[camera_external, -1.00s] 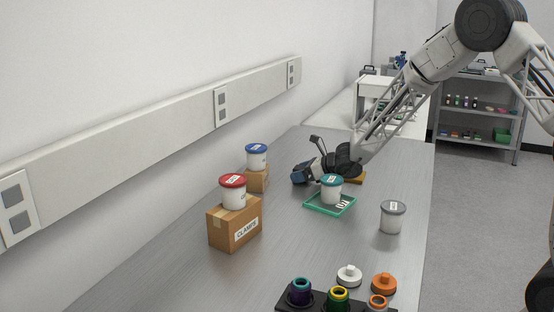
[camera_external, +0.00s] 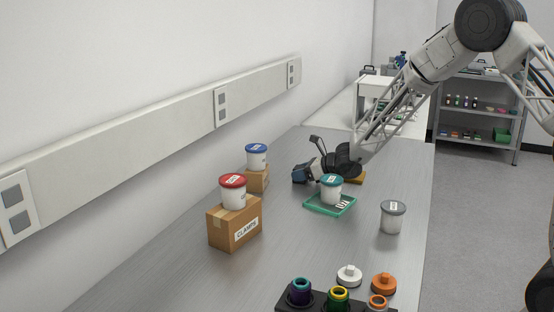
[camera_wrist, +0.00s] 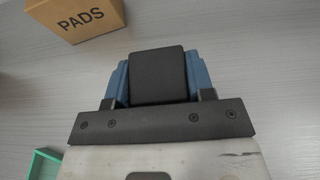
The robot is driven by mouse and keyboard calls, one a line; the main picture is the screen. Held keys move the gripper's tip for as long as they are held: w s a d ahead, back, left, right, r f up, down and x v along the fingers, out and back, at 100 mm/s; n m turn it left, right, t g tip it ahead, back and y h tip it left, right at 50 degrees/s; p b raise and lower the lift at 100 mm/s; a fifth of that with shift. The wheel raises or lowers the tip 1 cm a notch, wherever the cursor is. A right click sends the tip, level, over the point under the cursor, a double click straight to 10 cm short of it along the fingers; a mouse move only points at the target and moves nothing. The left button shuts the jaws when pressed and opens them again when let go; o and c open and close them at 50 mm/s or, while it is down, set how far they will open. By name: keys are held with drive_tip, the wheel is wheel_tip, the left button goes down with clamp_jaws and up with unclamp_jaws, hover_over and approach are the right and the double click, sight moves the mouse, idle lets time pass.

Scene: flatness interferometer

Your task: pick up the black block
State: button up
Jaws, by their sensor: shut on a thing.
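The black block (camera_wrist: 158,76) sits between the two blue fingers of my gripper (camera_wrist: 158,80) in the wrist view, with a finger against each side. My gripper is shut on it. In the external view my gripper (camera_external: 304,173) is low over the grey table, behind the green tray and right of the blue-lidded tub. The block cannot be made out clearly there, and I cannot tell whether it touches the table.
A green tray (camera_external: 318,208) holds a teal-lidded tub (camera_external: 331,192) close in front of my gripper. A box marked PADS (camera_wrist: 75,17) is nearby. A red-lidded tub (camera_external: 233,196) stands on the CLAMPS box (camera_external: 222,232). A grey-lidded tub (camera_external: 391,220) stands at right.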

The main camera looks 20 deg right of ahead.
sight(301, 167)
drive_tip(key=shift+r, duration=5.05)
drive_tip(key=shift+d, duration=0.1)
